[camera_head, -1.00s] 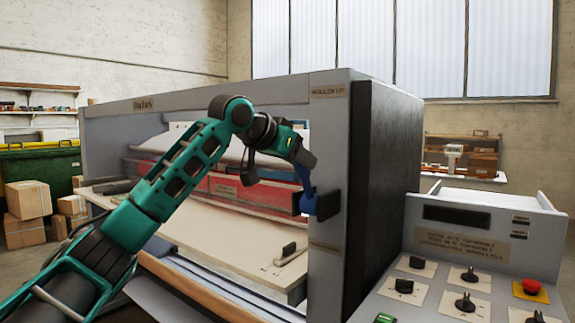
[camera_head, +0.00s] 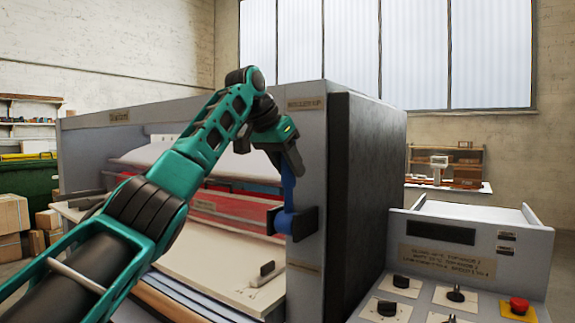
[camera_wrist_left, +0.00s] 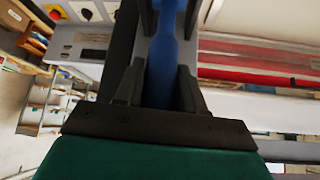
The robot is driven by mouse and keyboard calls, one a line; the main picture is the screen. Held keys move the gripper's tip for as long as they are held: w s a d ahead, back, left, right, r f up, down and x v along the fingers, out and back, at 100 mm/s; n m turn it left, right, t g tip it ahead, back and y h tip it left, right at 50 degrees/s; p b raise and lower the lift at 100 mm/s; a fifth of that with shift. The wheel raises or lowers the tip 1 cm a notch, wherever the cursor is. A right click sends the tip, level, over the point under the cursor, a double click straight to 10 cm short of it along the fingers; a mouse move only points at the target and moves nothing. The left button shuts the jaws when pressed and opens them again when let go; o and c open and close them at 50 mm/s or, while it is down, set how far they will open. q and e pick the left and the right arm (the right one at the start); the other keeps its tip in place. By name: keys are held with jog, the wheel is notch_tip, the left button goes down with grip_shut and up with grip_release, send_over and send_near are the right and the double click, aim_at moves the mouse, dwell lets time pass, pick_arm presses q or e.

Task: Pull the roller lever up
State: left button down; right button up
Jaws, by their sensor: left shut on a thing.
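The blue roller lever (camera_head: 288,188) is on the front right post of the laminator (camera_head: 307,150), rising from a dark pivot block (camera_head: 293,222). It stands close to upright. My left gripper (camera_head: 293,168) is at its upper end and shut on it. In the left wrist view the lever (camera_wrist_left: 166,60) runs between the two dark fingers of the left gripper (camera_wrist_left: 160,85). The fingers and wrist hide the lever's top end in the head view. My right gripper is in neither view.
A control panel (camera_head: 450,250) with several black knobs and a red button (camera_head: 519,306) stands at the right. The feed table (camera_head: 220,255) with a small dark handle (camera_head: 267,269) lies below the rollers. Cardboard boxes (camera_head: 12,215) stand at the far left.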

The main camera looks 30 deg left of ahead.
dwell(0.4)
pick_arm(q)
jog(key=c, duration=0.8)
grip_release()
jog(key=shift+w, duration=0.1)
jog(key=shift+o, duration=0.2)
jog(key=v, duration=1.3)
jog(key=shift+d, duration=0.1)
